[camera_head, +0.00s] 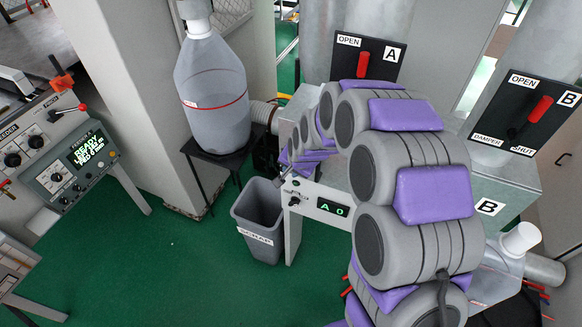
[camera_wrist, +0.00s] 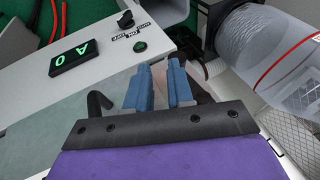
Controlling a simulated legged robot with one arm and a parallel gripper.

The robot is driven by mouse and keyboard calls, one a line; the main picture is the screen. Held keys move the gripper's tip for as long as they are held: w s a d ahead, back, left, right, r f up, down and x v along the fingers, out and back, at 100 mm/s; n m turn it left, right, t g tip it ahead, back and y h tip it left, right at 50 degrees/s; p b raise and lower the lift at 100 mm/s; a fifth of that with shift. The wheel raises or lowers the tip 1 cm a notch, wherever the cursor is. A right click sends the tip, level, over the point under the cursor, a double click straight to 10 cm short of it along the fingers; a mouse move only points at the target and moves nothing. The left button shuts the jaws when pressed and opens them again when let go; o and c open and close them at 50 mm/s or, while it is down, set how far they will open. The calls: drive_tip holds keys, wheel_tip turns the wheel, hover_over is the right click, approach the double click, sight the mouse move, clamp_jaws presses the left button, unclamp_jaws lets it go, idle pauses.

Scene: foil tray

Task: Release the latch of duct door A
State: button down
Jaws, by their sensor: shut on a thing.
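The black panel marked A (camera_head: 385,62) carries a red lever (camera_head: 362,66) that stands upright below the OPEN label. The latch of duct door A cannot be told clearly in either view. A display reading A 0 (camera_head: 333,209) is on the box front.
A second panel marked B (camera_head: 515,115) with a red lever is at the right. A large clear bottle (camera_head: 215,95) on a dark stand is left of the box. A grey scrap bin (camera_head: 256,238) stands below. The green floor at the left is clear.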

drive_tip(key=shift+s+f, duration=0.4)
drive_tip(key=shift+f, duration=0.35)
drive_tip(key=shift+w+a+r, duration=0.15)
drive_tip(key=shift+w+a, duration=0.1)
drive_tip(key=shift+w, duration=0.3)
drive_tip(key=shift+r, duration=0.15)
drive_tip(key=p+v, duration=0.1)
drive_tip(key=v, duration=1.6)
drive_tip(key=shift+p, duration=0.4)
